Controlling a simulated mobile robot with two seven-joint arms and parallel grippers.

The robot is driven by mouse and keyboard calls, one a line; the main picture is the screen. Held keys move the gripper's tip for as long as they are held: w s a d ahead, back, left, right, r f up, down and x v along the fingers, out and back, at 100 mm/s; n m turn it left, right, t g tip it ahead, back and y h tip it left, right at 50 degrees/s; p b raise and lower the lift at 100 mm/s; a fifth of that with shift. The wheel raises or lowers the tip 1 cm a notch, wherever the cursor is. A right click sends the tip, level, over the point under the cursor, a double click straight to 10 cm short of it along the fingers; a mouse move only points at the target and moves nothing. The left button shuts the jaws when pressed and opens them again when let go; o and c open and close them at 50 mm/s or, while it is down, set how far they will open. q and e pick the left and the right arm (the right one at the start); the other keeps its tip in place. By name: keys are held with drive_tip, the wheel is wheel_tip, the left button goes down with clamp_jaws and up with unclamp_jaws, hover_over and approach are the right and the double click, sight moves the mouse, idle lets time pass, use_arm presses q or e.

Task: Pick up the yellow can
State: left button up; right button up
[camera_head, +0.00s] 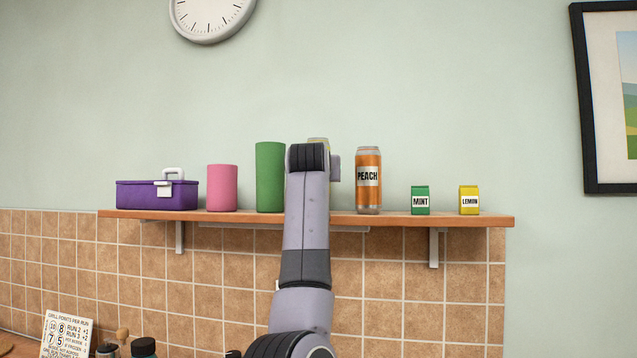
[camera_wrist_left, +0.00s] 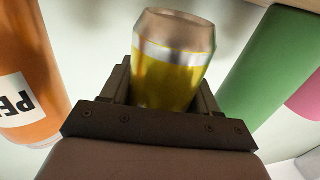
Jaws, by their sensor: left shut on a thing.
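The yellow can (camera_wrist_left: 168,78) with silver ends sits between the two fingers of my left gripper (camera_wrist_left: 165,92) in the left wrist view. The gripper is shut on it. In the head view only the top of the can (camera_head: 318,140) shows above my left arm, a little higher than the peach can's top. My arm hides the rest of it and most of the gripper. One silver end of the can is in plain view in the wrist picture. I cannot tell for sure how far it is from the shelf. My right gripper is not in view.
A wooden shelf (camera_head: 470,221) carries a purple toolbox (camera_head: 150,195), a pink cylinder (camera_head: 222,188), a green cylinder (camera_head: 269,178), an orange peach can (camera_head: 369,190), a green mint box (camera_head: 420,201) and a yellow lemon box (camera_head: 469,201). The green cylinder and peach can flank my gripper closely.

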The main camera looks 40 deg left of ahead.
use_arm(q)
drive_tip(key=shift+r, duration=4)
drive_tip(key=shift+s+f, duration=0.1)
